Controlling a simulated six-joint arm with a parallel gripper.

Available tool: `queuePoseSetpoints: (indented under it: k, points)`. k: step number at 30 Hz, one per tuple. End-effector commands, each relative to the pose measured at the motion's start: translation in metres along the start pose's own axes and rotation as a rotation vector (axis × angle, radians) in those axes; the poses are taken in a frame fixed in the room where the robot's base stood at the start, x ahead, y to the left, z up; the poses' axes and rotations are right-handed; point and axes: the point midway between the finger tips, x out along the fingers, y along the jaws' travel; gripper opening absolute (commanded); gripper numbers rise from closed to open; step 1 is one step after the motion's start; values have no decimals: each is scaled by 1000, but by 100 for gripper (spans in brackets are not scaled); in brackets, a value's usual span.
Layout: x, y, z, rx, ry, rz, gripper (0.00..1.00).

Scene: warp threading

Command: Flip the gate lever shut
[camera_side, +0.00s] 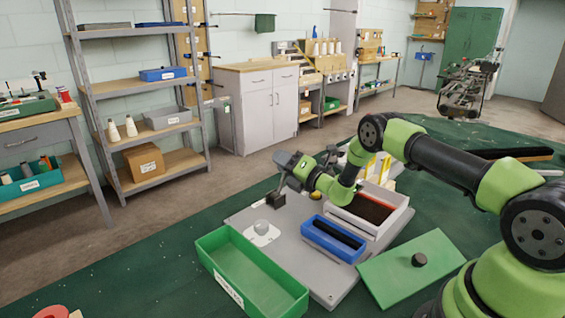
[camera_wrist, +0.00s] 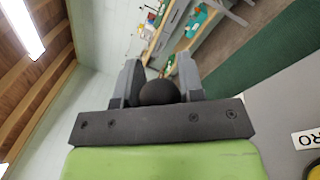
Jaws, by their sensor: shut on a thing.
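My gripper (camera_side: 283,160) is above the back left part of the grey base plate (camera_side: 262,213), with its fingers pointing left in the side view. In the wrist view my gripper (camera_wrist: 158,78) is shut on a dark round knob (camera_wrist: 159,93), which sits between the two grey fingers. The gate lever (camera_side: 275,199) shows as a black bracket at the plate's left edge, below my gripper. A thin rod rises from it towards my fingers. The knob is too small to make out in the side view.
A green tray (camera_side: 219,252), a blue box (camera_side: 318,245) and a grey box with a dark red inside (camera_side: 398,222) are nearby. A green board with a black knob (camera_side: 385,278) lies at front right.

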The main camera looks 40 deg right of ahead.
Motion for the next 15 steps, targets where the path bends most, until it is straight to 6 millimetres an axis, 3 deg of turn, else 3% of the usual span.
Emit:
queuePoseSetpoints:
  k: [7,8,9,11,15]
  points:
    - [-2,-3,-3,-4,9,-10,0]
    - [-2,-3,-3,-4,9,-10,38]
    - [-2,-3,-3,-4,8,-10,47]
    - [-1,-3,-2,-4,7,-10,60]
    - [-1,-2,-1,-3,4,-7,60]
